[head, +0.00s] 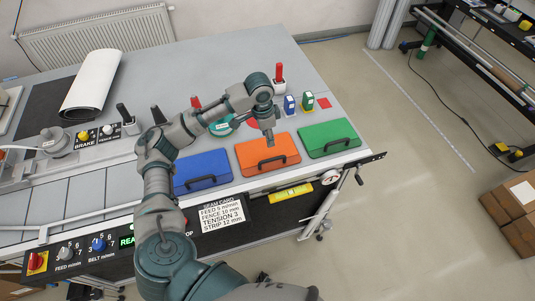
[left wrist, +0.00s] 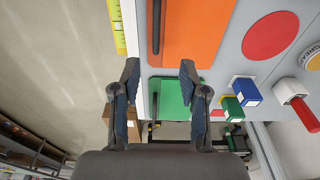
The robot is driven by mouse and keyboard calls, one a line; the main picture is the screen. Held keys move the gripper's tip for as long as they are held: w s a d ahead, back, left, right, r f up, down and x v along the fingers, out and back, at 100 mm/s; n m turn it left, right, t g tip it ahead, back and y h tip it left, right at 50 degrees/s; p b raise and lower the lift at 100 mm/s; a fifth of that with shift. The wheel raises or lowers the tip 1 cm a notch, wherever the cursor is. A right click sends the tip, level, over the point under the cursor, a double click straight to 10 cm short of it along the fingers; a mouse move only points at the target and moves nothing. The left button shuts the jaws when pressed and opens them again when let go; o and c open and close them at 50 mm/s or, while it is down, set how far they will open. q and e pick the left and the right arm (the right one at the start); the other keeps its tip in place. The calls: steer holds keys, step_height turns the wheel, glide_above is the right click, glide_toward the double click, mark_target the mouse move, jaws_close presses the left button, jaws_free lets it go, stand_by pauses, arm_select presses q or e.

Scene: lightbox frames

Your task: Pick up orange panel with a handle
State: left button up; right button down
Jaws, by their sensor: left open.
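The orange panel (head: 285,147) lies flat on the table near its front edge, between the blue panel (head: 190,168) and the green panel (head: 318,133). Its black bar handle (head: 272,161) is on the side toward me. My right gripper is out of view.
Blue and green small boxes (head: 290,103) and a red-handled lever (head: 279,78) stand behind the panels. A yellow level (head: 291,194) is on the front face below the orange panel. A gauge (head: 330,177) is at the right front. Open floor lies to the right.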

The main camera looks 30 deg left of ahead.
mark_target(272, 159)
arm_select(q)
steer(key=f, duration=0.9)
steer(key=shift+w+d, duration=0.3)
steer(key=shift+w, duration=0.1)
steer(key=f, duration=0.3)
steer(key=f+p, duration=0.1)
steer(key=f, duration=0.1)
steer(key=shift+d+f, duration=0.15)
steer(key=shift+d, duration=0.25)
steer(key=shift+c, duration=0.3)
jaws_close()
